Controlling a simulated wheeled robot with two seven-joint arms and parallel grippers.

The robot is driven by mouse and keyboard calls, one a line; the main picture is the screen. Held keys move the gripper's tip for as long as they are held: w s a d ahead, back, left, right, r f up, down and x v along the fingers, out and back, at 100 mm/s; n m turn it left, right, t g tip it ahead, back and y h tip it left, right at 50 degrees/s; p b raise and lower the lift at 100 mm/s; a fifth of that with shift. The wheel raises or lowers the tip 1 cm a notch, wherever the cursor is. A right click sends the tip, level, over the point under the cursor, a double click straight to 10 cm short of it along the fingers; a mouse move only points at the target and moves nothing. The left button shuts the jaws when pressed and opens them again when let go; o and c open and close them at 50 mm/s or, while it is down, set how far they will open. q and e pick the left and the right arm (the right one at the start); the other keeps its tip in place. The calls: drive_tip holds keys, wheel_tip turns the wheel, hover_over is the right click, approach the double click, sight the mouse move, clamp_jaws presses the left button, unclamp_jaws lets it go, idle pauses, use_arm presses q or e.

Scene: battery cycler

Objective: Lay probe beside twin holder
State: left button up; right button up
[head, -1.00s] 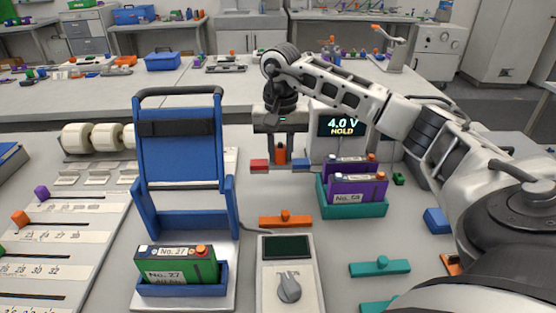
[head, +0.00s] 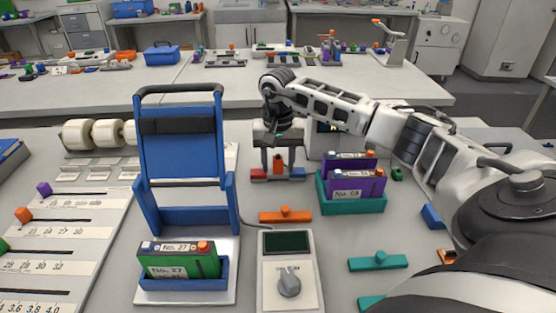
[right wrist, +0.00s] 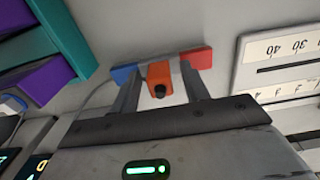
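The probe (head: 297,173) is a short bar with a red end, a blue end and an orange grip in the middle. It is at the table, left of the twin holder and apart from it. My right gripper (head: 278,172) is over the probe, one finger on each side of the orange grip. The right wrist view shows gaps between the fingers and the orange grip (right wrist: 160,77), so it looks open. The twin holder (head: 352,205) is a teal tray with two purple packs upright in it. My left gripper is out of view.
A meter with a knob (head: 290,285) and an orange handled bar (head: 285,215) lie in front. A blue frame (head: 180,150) with a green pack (head: 205,262) stands left. Teal bars (head: 378,262) lie at right. A display unit stands behind the arm, mostly hidden.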

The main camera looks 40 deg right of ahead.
sight(278, 158)
wheel_tip(278, 158, up, 12)
drive_tip(key=b, duration=0.1)
drive_tip(key=shift+r, duration=0.2)
idle(0.4)
idle(0.5)
